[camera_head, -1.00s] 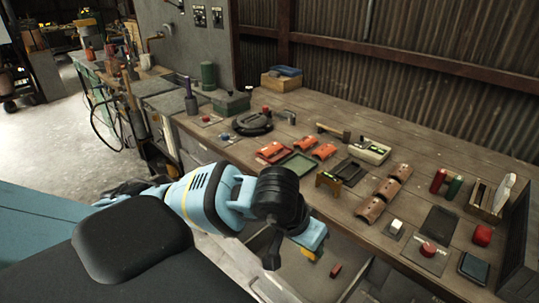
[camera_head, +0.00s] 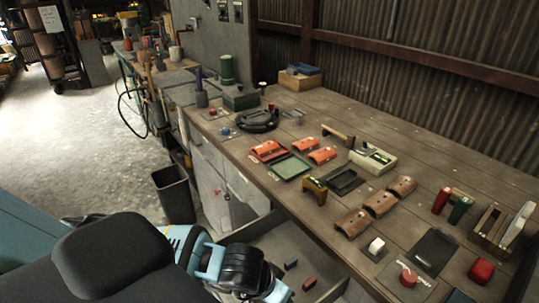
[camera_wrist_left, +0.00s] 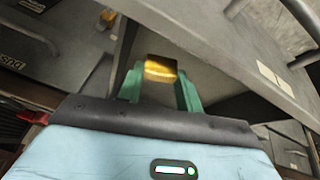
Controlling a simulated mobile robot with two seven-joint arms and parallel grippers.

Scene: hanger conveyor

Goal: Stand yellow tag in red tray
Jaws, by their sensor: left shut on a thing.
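My left gripper (camera_wrist_left: 160,85) is shut on the yellow tag (camera_wrist_left: 161,68), which shows between its green fingers in the left wrist view. In the head view my left arm is at the bottom edge, in front of the bench, and its fingertips and the tag are out of sight. The red tray (camera_head: 266,152) lies on the bench behind the green tray, with an orange-red curved piece in or on it. My right gripper is not in view.
The green tray (camera_head: 279,169) and black tray (camera_head: 336,183) lie near the red tray. Several curved orange and brown pieces lie around. An open drawer (camera_head: 263,238) below the bench holds small red (camera_head: 310,283) and blue (camera_head: 291,264) blocks. A dark bin (camera_head: 174,193) stands on the floor.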

